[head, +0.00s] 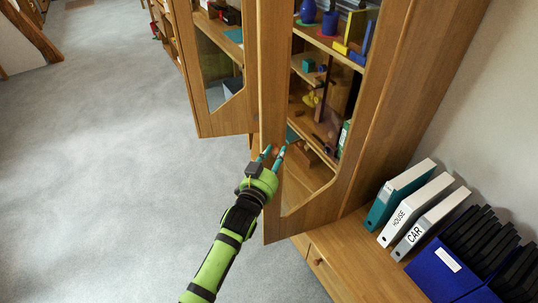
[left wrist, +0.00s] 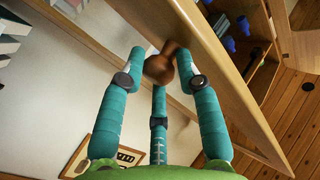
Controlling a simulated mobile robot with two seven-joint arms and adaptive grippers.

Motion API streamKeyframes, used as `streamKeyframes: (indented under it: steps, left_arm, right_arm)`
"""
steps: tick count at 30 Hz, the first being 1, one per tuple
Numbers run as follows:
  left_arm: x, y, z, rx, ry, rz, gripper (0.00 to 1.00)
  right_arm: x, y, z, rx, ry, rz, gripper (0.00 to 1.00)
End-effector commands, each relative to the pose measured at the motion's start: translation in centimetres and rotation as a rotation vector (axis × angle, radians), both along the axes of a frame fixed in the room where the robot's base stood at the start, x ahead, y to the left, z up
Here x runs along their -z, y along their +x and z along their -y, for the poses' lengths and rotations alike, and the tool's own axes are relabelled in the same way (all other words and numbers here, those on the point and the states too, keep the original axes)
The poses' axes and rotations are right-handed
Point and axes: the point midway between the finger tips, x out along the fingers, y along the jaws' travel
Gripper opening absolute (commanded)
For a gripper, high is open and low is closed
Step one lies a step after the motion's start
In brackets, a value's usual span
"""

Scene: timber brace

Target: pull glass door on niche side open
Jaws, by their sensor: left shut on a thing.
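A wooden cabinet has two glass doors. The nearer glass door (head: 273,90) stands ajar, its free edge out from the cabinet; shelves show past its edge in the left wrist view. My left gripper (head: 272,152) is at this door's free-edge frame. In the left wrist view, the teal fingers (left wrist: 160,80) are closed around a round brown wooden knob (left wrist: 160,68) on the door frame (left wrist: 205,60). The other glass door (head: 245,112) stands open farther back. I cannot tell from the labels which side is the niche side. My right gripper is not in view.
Shelves behind the nearer door hold a blue vase (head: 308,11) and coloured blocks. A ledge at right carries binders (head: 400,190) and a blue box (head: 445,272) of dark folders. A drawer knob (head: 318,261) sticks out below. The grey floor (head: 110,150) at left is clear.

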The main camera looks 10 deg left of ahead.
Motion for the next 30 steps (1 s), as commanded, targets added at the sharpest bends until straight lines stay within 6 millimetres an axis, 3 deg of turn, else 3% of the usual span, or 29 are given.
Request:
streamKeyframes:
  steps: [1,15,16,18,30]
  left_arm:
    - [0.0,-0.2,1.3,0.017,-0.009,-0.003,0.00]
    - [-0.2,-0.2,1.5,0.014,-0.011,0.001,0.00]
    - [-0.2,-0.2,1.5,0.014,-0.011,0.001,0.38]
    - [-0.2,-0.2,1.5,0.014,-0.011,0.001,0.56]
    - [-0.2,-0.2,1.4,0.014,-0.006,0.003,0.56]
  right_arm:
    - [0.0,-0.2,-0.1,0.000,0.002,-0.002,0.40]
    - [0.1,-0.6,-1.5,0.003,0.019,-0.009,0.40]
    - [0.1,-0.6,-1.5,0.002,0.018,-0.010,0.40]
    - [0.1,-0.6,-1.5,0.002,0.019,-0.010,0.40]
    - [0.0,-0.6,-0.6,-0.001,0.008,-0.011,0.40]
